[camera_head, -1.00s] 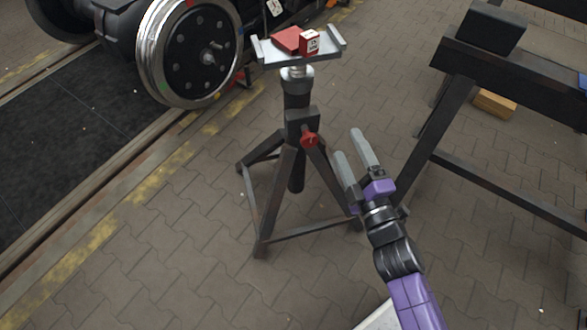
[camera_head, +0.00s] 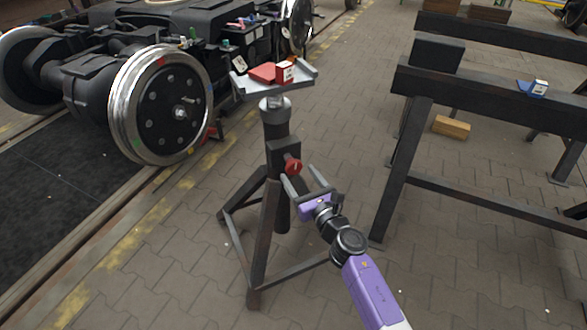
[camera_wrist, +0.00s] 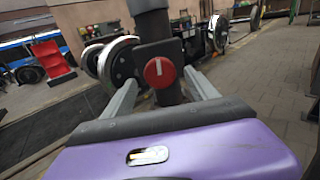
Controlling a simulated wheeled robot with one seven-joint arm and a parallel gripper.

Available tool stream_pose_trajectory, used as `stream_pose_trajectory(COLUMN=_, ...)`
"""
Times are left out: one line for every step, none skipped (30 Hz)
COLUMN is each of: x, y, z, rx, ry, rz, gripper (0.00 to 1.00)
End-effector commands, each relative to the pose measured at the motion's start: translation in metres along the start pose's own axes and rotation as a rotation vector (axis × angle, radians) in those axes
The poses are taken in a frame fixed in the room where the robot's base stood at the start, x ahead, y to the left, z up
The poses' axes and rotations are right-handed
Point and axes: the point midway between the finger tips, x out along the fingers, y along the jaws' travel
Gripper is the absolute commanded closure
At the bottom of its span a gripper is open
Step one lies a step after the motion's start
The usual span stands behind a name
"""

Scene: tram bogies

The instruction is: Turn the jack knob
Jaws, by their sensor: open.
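The red jack knob (camera_head: 293,166) sits on the dark block of the jack stand (camera_head: 277,120), on the side facing my gripper. In the wrist view the knob (camera_wrist: 159,72) is a round red disc with a white mark standing nearly upright. My gripper (camera_head: 302,174) is open, its two grey fingers pointing at the knob from the lower right. In the wrist view the fingers (camera_wrist: 162,88) spread to the left and right of the knob, which shows between them farther off. I see no contact; the exact gap is hard to tell.
The jack's top plate (camera_head: 240,88) carries a red pad (camera_head: 262,73) and a small red-and-white box (camera_head: 285,72). A wheelset (camera_head: 160,105) stands to the left. A dark trestle (camera_head: 480,95) stands to the right, with a wooden block (camera_head: 452,127) on the floor beneath. Paving between is clear.

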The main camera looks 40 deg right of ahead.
Motion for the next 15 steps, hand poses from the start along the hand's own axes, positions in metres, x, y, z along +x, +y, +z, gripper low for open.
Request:
stream_pose_trajectory(x=0.009, y=0.000, z=0.000, rx=0.000, ry=-0.001, rz=0.000, gripper=0.32)
stream_pose_trajectory(x=0.013, y=0.000, z=0.000, rx=0.000, ry=-0.001, rz=0.000, gripper=0.32)
stream_pose_trajectory(x=0.019, y=0.000, z=0.001, rx=0.001, ry=-0.001, rz=0.000, gripper=0.32)
stream_pose_trajectory(x=0.023, y=0.000, z=0.000, rx=0.001, ry=-0.001, rz=0.000, gripper=0.32)
stream_pose_trajectory(x=0.026, y=0.000, z=0.000, rx=0.001, ry=-0.001, rz=-0.001, gripper=0.32)
stream_pose_trajectory(x=0.031, y=-0.001, z=0.000, rx=0.001, ry=-0.001, rz=-0.001, gripper=0.32)
stream_pose_trajectory(x=0.033, y=-0.001, z=0.000, rx=0.002, ry=-0.001, rz=-0.001, gripper=0.32)
stream_pose_trajectory(x=0.035, y=-0.001, z=-0.001, rx=0.002, ry=0.000, rz=-0.002, gripper=0.32)
stream_pose_trajectory(x=0.038, y=-0.001, z=0.000, rx=0.002, ry=0.000, rz=-0.002, gripper=0.32)
stream_pose_trajectory(x=0.039, y=-0.001, z=0.000, rx=0.002, ry=0.000, rz=-0.002, gripper=0.32)
stream_pose_trajectory(x=0.040, y=-0.001, z=0.000, rx=0.002, ry=0.000, rz=-0.002, gripper=0.32)
stream_pose_trajectory(x=0.041, y=-0.001, z=0.000, rx=0.002, ry=0.000, rz=-0.002, gripper=0.32)
stream_pose_trajectory(x=0.042, y=-0.001, z=0.000, rx=0.002, ry=0.000, rz=-0.001, gripper=0.32)
stream_pose_trajectory(x=0.042, y=-0.001, z=0.000, rx=0.002, ry=0.000, rz=-0.001, gripper=0.32)
stream_pose_trajectory(x=0.042, y=-0.001, z=0.000, rx=0.002, ry=0.000, rz=-0.001, gripper=0.32)
